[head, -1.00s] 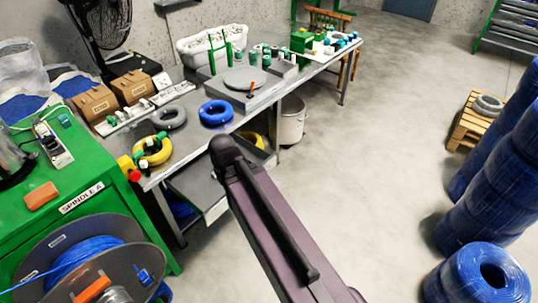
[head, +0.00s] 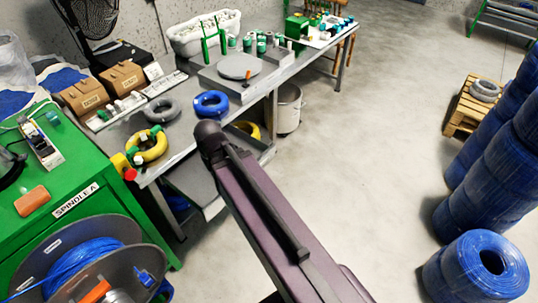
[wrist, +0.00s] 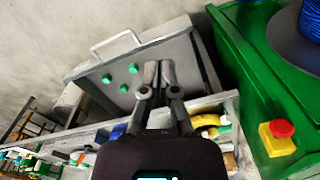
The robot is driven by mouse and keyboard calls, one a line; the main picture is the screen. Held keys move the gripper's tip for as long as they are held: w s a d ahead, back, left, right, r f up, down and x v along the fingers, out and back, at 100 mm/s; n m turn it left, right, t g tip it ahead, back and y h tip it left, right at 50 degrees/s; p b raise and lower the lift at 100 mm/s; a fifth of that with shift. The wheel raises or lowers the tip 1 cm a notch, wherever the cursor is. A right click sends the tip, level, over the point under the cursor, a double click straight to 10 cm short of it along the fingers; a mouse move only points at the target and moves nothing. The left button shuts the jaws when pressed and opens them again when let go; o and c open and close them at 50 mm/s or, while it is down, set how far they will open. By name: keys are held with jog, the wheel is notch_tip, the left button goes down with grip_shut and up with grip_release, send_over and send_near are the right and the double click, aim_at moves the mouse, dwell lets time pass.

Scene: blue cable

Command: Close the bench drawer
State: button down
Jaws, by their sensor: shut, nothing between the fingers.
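The bench drawer (head: 188,181) stands pulled out below the bench top (head: 186,128) in the head view, partly hidden by my arm. In the wrist view the open drawer (wrist: 98,88) shows as a grey tray with a bar handle (wrist: 118,43) at its outer edge and several green pieces (wrist: 108,79) in it. My gripper (wrist: 159,68) is shut and empty, and its fingertips overlap the drawer in the wrist view. I cannot tell whether they touch it. In the head view my arm hides the gripper.
The green spindle cabinet (head: 98,190) stands left of the drawer, with a red button (wrist: 284,128) beside it. Yellow (head: 147,146) and blue (head: 211,103) coils lie on the bench. A white bucket (head: 287,108) stands under it. Blue spools (head: 475,270) stand right; the middle floor is clear.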

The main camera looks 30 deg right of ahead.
aim_at(269, 154)
jog(key=w+d+f+m+t+b, duration=0.1)
jog(key=w+d+f+m+b, duration=0.3)
jog(key=d+m, duration=0.6)
jog(key=w+d+f+m+b, duration=0.3)
jog(key=d+f+m+b, duration=0.2)
jog(key=d+m, duration=0.6)
jog(key=w+d+f+m+t+y+b, duration=0.1)
jog(key=w+d+f+m+b, duration=0.3)
jog(key=d+m, duration=0.7)
jog(key=shift+w+f+t+b, duration=0.3)
jog(key=shift+f+b, duration=0.15)
jog(key=shift+b, duration=0.2)
jog(key=shift+a+f, duration=0.1)
jog(key=shift+w+a+f+b, duration=0.35)
jog(key=shift+w+f+b, duration=0.65)
jog(key=shift+f+b, duration=0.6)
jog(key=shift+w+a+f+b, duration=0.3)
jog(key=shift+w+f+b, duration=0.65)
jog(key=shift+f+b, duration=0.65)
jog(key=shift+w+a+f+b, duration=0.35)
jog(key=shift+w+f+b, duration=0.65)
jog(key=shift+f+b, duration=0.6)
jog(key=shift+w+a, duration=0.1)
